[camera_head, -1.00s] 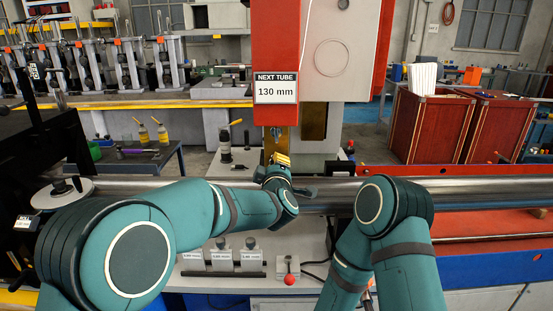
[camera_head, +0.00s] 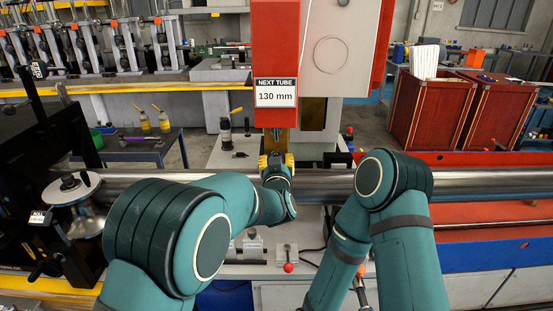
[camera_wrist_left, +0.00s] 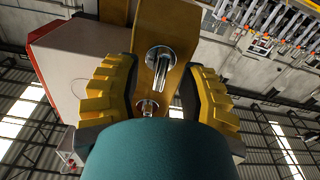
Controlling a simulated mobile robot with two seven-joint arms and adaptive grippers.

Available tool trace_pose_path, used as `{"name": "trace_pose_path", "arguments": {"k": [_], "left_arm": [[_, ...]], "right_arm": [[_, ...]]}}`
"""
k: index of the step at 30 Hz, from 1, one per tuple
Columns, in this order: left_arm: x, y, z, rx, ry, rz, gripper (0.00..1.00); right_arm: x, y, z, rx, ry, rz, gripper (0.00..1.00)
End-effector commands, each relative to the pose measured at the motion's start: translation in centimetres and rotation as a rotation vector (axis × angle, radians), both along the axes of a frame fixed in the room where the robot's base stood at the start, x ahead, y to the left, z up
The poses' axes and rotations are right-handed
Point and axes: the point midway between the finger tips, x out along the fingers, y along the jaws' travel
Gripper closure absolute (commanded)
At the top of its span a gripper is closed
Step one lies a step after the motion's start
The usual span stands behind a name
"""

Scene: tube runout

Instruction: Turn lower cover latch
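The brass-coloured cover (camera_head: 278,142) hangs below the red housing at the centre of the head view. In the left wrist view the cover (camera_wrist_left: 178,35) carries two shiny metal fittings, a larger latch-like one (camera_wrist_left: 160,64) and a smaller one (camera_wrist_left: 147,106). I cannot tell for sure which is the lower latch. My left gripper (camera_head: 276,161) is at the cover's lower end, above the steel tube. In the left wrist view its yellow ribbed fingers (camera_wrist_left: 158,92) stand apart on either side of the cover and fittings; contact is unclear.
The red housing (camera_head: 275,50) bears a sign reading "NEXT TUBE 130 mm". A long steel tube (camera_head: 325,185) runs across behind my arms. A red-knobbed lever (camera_head: 288,266) stands in front. Wooden crates (camera_head: 433,110) stand at the back right.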

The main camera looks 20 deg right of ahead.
Motion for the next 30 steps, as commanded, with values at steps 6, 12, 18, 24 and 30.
{"name": "trace_pose_path", "arguments": {"k": [6, 12, 18, 24, 30], "left_arm": [[0.0, 0.0, -0.2, -0.002, 0.003, 0.0, 0.59], [-1.3, 0.3, -0.2, -0.003, 0.004, -0.001, 0.59], [-3.1, 0.9, -0.3, -0.003, 0.005, -0.001, 0.59], [-4.8, 1.3, -0.3, -0.003, 0.005, 0.0, 0.59], [-5.8, 1.7, -0.2, -0.003, 0.004, 0.0, 0.59]], "right_arm": [[0.0, 0.0, -0.1, 0.0, 0.0, 0.0, 0.53], [0.0, 0.0, -0.7, 0.0, 0.0, 0.0, 0.53], [0.0, 0.0, -1.3, 0.0, 0.0, 0.0, 0.53], [0.0, 0.0, -1.8, 0.0, 0.0, 0.0, 0.53], [0.0, 0.0, -2.1, 0.0, 0.0, 0.0, 0.53]]}}
